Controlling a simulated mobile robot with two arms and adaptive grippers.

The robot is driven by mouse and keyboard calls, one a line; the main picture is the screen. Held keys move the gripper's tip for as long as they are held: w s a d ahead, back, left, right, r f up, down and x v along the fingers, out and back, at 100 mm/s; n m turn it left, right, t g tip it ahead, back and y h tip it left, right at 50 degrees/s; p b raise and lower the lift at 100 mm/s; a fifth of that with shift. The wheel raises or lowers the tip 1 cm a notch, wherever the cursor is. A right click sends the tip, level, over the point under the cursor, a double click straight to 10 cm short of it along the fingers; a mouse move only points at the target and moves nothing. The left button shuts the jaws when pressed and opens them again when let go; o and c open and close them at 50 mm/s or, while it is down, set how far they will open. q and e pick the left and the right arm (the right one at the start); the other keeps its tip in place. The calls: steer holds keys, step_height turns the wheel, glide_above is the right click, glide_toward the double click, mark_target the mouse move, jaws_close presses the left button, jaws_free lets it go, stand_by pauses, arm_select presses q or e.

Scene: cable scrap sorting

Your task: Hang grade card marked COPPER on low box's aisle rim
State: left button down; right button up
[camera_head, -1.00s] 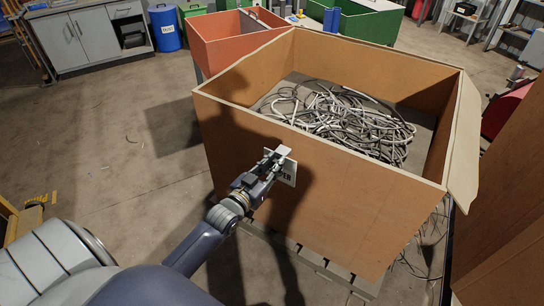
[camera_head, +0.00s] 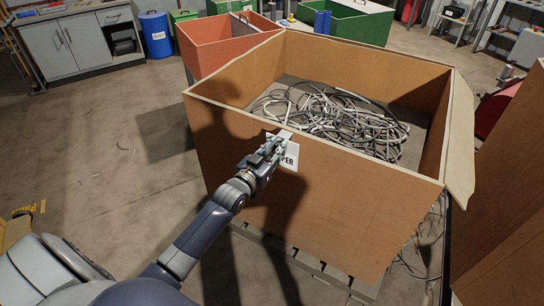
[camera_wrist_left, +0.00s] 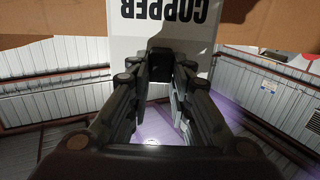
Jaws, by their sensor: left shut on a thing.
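The white grade card (camera_head: 291,158) is at the near outer wall of the low brown box (camera_head: 350,210), its top edge about level with the rim. Only the end of its black lettering shows in the head view. In the left wrist view the card (camera_wrist_left: 150,45) reads COPPER upside down. My left gripper (camera_head: 275,146) is shut on the card and hides its left part. The gripper fingers (camera_wrist_left: 160,68) also show in the wrist view, over the card. I cannot tell whether the card's top is hooked over the rim. My right gripper is out of view.
The box holds a tangle of grey cables (camera_head: 335,120). A flap (camera_head: 461,140) stands out at its right rim. An orange bin (camera_head: 222,45) stands behind it, and a brown panel (camera_head: 510,200) is close on the right.

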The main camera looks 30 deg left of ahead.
mark_target(288, 135)
arm_select(q)
steer(key=w+b, duration=0.5)
steer(key=w, duration=0.2)
steer(key=shift+w+f, duration=0.1)
steer(key=shift+w, duration=0.15)
steer(key=shift+w+f+b, duration=0.15)
steer(key=shift+f+b, duration=0.1)
steer(key=shift+b, duration=0.25)
step_height(288, 135, down, 2)
steer(key=shift+f+b, duration=0.1)
steer(key=shift+b, duration=0.5)
steer(key=c, duration=1.4)
jaws_free()
steer(key=shift+o, duration=0.2)
